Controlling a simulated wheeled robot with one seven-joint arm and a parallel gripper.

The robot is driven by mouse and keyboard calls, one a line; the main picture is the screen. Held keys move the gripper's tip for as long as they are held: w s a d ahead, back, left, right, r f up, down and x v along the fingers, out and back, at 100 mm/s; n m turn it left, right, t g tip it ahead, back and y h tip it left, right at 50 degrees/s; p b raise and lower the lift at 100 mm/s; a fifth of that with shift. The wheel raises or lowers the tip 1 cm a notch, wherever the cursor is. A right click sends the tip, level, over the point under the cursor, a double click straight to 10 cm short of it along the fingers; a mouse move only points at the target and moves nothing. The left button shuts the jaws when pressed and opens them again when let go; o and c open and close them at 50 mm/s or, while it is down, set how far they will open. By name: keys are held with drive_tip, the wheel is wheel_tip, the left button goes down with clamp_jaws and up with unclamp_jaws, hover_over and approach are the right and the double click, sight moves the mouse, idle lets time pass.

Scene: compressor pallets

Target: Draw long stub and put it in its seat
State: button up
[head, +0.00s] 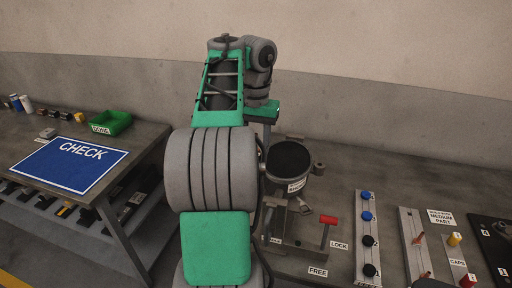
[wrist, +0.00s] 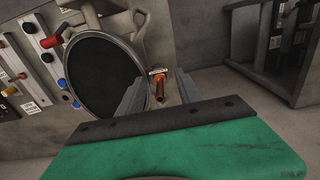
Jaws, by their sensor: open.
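A short copper-coloured stub (wrist: 160,90) stands out beside the black-topped compressor (wrist: 105,76) in the wrist view; whether it is the long stub I cannot tell. My gripper (wrist: 159,93) is open, with one grey finger on each side of the stub in the picture. I cannot see any contact, and the gap in depth is unclear. In the head view the compressor (head: 289,158) sits in a grey fixture on the bench, and my arm hides the stub and most of my gripper. A thin copper-coloured piece (head: 418,239) lies on a pale rail at the right.
A red-handled lever (head: 328,220) stands near the LOCK and FREE labels. A rail with blue and black knobs (head: 367,241) and a caps strip (head: 455,262) are to the right. A side table with a blue CHECK board (head: 70,165) and a green bin (head: 112,122) is left.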

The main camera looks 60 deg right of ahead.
drive_tip(key=shift+c, duration=0.3)
clamp_jaws()
idle(0.7)
idle(0.5)
drive_tip(key=shift+r+p, duration=2.95)
drive_tip(key=shift+r, duration=0.05)
